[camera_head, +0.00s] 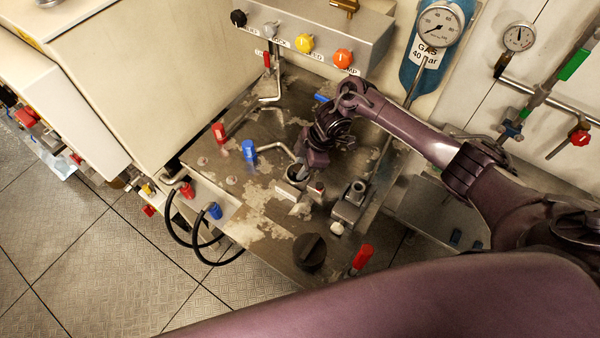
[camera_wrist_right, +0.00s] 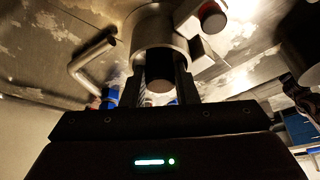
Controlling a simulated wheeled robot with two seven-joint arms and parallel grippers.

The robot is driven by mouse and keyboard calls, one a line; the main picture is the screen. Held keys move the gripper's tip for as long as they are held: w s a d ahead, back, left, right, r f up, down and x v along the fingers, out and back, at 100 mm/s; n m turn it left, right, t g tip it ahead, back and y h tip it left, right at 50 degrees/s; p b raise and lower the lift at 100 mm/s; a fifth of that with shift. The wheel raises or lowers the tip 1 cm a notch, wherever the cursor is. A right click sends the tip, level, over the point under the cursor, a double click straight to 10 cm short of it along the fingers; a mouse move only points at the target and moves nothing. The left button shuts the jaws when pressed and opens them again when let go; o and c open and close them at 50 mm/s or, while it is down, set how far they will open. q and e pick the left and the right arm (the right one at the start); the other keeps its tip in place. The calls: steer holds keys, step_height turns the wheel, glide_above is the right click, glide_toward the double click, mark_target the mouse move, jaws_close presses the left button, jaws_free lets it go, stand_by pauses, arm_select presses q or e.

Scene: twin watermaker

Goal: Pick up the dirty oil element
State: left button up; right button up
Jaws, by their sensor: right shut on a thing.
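The dirty oil element (camera_wrist_right: 161,72) is a dark, short cylinder in the right wrist view. Its far end meets a round metal housing (camera_wrist_right: 158,28), and I cannot tell how much of it is inside. My right gripper (camera_wrist_right: 160,84) is shut on the element, with one finger on each side. In the head view, my right gripper (camera_head: 311,166) points down over the housing (camera_head: 298,172) on the metal bench. There the wrist and fingers hide most of the element. My left gripper is not in view.
A dark round cap (camera_head: 309,252) lies near the bench's front edge. A small metal fitting (camera_head: 352,197) stands right of the housing. A blue-handled valve (camera_head: 249,150) and a red-handled valve (camera_head: 219,133) are to the left. A row of knobs (camera_head: 305,43) is behind.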

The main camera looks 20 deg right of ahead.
step_height(320, 180, up, 10)
steer(key=p, duration=0.8)
steer(key=shift+f+p, duration=0.25)
steer(key=shift+p, duration=0.1)
step_height(320, 180, up, 10)
steer(key=shift+r, duration=0.25)
steer(key=shift+o, duration=1.4)
steer(key=shift+c, duration=1.4)
